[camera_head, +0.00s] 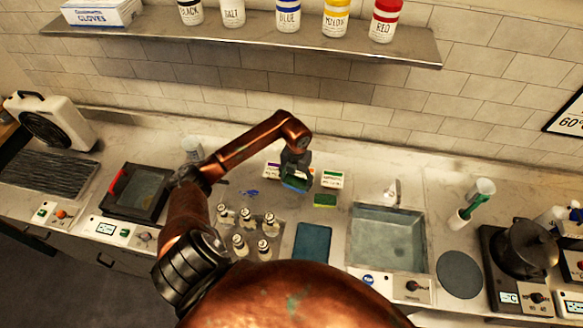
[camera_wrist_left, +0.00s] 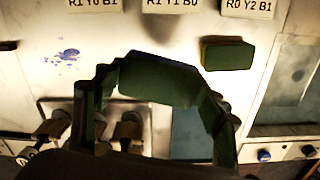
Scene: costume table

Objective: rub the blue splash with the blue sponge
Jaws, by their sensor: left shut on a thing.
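My left gripper (camera_head: 296,168) is shut on the blue sponge (camera_head: 297,184), which looks dark green-blue. In the left wrist view, the held sponge (camera_wrist_left: 160,78) spans between the two fingers. The blue splash (camera_head: 250,192) is a small blotch on the pale counter, to the left of the gripper in the head view. In the left wrist view, the splash (camera_wrist_left: 68,56) is up and left of the held sponge, apart from it, with fainter specks below it. My right gripper is not in view.
A green sponge (camera_head: 325,201) lies right of the gripper, below a label card (camera_head: 332,179). Several small bottles (camera_head: 246,220) stand in front of the splash. A dark blue mat (camera_head: 313,242) and a sink (camera_head: 427,240) are to the right. A shelf (camera_head: 240,42) runs above.

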